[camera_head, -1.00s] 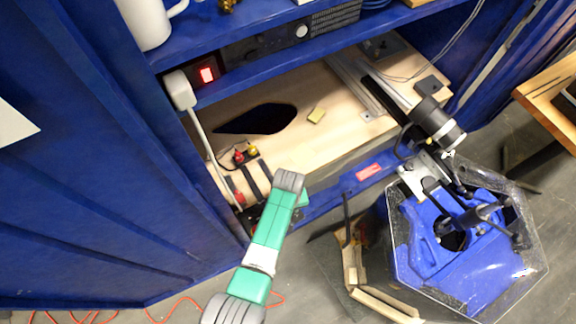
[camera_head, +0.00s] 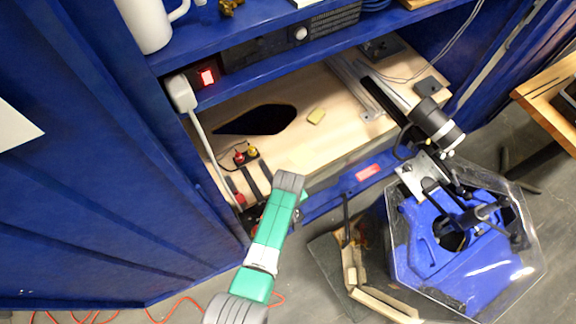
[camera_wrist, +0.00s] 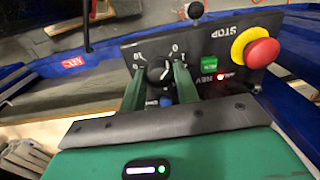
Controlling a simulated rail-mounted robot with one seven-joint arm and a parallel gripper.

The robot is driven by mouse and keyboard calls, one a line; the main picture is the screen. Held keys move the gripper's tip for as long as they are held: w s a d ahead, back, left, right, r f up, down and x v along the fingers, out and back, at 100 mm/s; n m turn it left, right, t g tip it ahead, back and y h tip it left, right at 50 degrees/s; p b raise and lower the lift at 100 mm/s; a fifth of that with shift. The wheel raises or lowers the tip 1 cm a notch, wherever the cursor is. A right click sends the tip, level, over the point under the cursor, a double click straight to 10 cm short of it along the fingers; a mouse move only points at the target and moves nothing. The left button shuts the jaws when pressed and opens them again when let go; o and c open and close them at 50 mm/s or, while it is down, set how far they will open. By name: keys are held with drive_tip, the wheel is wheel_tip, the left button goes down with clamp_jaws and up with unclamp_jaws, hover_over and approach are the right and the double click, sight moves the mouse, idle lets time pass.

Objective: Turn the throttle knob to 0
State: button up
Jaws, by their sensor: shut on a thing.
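The throttle knob (camera_wrist: 157,71) is a black round knob on a dark control panel (camera_wrist: 217,40) in the wrist view. Scale figures sit around it, with a 0 at its upper right. I cannot read for certain where the knob points. My gripper (camera_wrist: 159,78) has one green finger on each side of the knob and is shut on it. In the head view, my green and grey arm reaches to the front of the blue bench, and it hides the knob and most of the panel.
The panel carries a red stop button (camera_wrist: 262,52) on a yellow collar, a green button (camera_wrist: 209,63) and a small black-headed lever (camera_wrist: 195,10). A clear tank (camera_head: 468,250) with a blue thruster part stands at right.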

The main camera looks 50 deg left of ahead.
drive_tip(key=o, duration=1)
wheel_tip(320, 180, up, 8)
drive_tip(key=shift+f+p, duration=0.1)
drive_tip(key=shift+p, duration=1.05)
